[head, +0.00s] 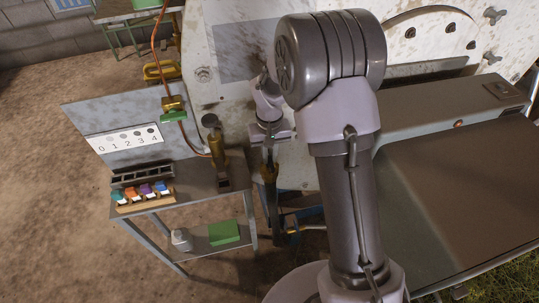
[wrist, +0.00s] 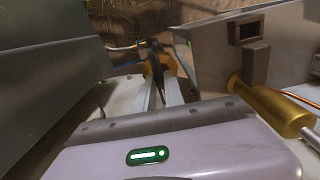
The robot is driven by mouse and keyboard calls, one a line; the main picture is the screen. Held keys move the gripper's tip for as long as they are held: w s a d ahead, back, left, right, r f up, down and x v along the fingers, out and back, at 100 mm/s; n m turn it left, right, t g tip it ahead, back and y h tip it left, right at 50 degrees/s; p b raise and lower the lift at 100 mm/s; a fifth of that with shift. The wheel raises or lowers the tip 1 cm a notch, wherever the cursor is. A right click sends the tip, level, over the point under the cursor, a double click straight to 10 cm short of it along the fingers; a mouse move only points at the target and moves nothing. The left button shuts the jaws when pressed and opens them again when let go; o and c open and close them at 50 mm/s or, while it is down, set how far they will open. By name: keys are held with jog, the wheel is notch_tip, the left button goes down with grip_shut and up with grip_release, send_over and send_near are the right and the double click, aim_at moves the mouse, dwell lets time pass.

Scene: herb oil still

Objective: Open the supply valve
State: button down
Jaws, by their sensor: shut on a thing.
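A metal side table (head: 205,181) stands left of the gripper, with a brass cylinder (head: 216,150), a row of coloured-capped bottles (head: 145,190) and a 0-4 scale card (head: 126,139). A grey box (head: 440,120) lies to the right. Bare ground is open at left.

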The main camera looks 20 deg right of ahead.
aim_at(270, 158)
dwell(0.4)
jog(key=c, duration=1.5)
grip_release()
jog(key=shift+o, duration=0.2)
jog(key=shift+r, duration=0.1)
notch_tip(270, 158, up, 17)
jog(key=p, duration=0.6)
jog(key=shift+r, duration=0.15)
